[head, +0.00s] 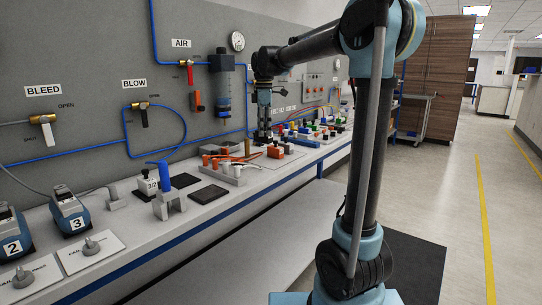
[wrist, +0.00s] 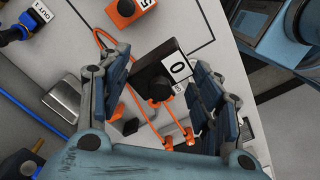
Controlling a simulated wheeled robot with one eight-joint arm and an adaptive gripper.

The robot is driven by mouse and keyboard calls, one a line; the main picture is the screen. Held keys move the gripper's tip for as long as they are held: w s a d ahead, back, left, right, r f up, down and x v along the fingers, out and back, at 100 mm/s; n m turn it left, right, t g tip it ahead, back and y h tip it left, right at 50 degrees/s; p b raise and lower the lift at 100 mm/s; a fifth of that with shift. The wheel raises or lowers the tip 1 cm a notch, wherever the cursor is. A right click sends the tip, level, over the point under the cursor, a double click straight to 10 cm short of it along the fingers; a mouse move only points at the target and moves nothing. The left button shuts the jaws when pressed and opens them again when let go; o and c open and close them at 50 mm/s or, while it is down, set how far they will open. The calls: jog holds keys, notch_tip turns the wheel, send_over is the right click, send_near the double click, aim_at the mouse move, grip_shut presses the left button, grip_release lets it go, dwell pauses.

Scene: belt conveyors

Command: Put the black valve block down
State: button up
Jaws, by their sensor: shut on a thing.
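The black valve block (wrist: 152,72) has a white label reading 0 and a dark round knob on its face. In the wrist view it sits between the two fingers of my gripper (wrist: 160,62), which is shut on it. In the head view my gripper (head: 263,130) points down over the far part of the bench (head: 95,262), close to the wall panel. The block is small and dark there, and I cannot tell whether its underside touches the bench.
An orange block (wrist: 128,10) labelled 5 lies beyond the fingers. An orange hose (wrist: 106,42) runs beside the held block. In the head view, a red-orange block (head: 275,151) stands right of my gripper, and a grey manifold (head: 228,172) lies nearer. A dark pad (head: 208,194) is empty.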

jog(key=shift+f, duration=4.1)
jog(key=o, duration=0.9)
jog(key=shift+f, duration=0.1)
notch_tip(320, 180, up, 12)
jog(key=shift+r, duration=0.1)
jog(key=s+d+f+m+t, duration=0.1)
jog(key=s+d+f+m, duration=0.7)
jog(key=s, duration=0.4)
jog(key=s+d+f+m+t, duration=0.1)
jog(key=s+d+f+m, duration=0.5)
jog(key=s+d+f, duration=0.55)
jog(key=s+d+f+m, duration=0.1)
jog(key=s+f, duration=0.2)
jog(key=s+f+m, duration=0.2)
jog(key=s+f, duration=0.1)
jog(key=f, duration=0.1)
jog(key=s+d+f+m, duration=0.1)
jog(key=s+f+m, duration=0.1)
jog(key=f, duration=0.1)
jog(key=shift+s+d+f, duration=0.2)
jog(key=shift+s+d, duration=0.1)
jog(key=shift+s, duration=0.1)
